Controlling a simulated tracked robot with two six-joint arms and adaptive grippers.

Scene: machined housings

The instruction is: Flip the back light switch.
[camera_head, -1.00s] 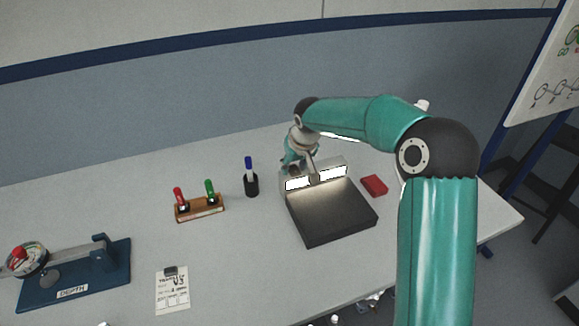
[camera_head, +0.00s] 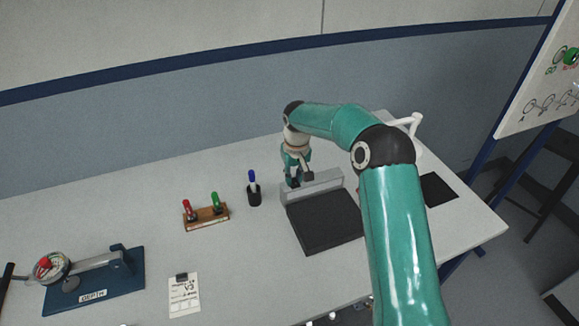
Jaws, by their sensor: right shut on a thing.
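The light fixture is a dark square plate (camera_head: 318,224) with a low grey bar (camera_head: 325,184) along its back edge. The bar's light panels look dark. My right gripper (camera_head: 294,182) points down at the back left end of the bar, shut on a small part there, which I take to be the back light switch. The gripper hides the switch, so its position cannot be told. My left gripper is not in view.
Left of the plate are a black cup (camera_head: 254,196) with a blue marker and a wooden rack (camera_head: 206,218) with red and green markers. A blue depth gauge (camera_head: 95,283) and a paper tag (camera_head: 184,294) lie further left.

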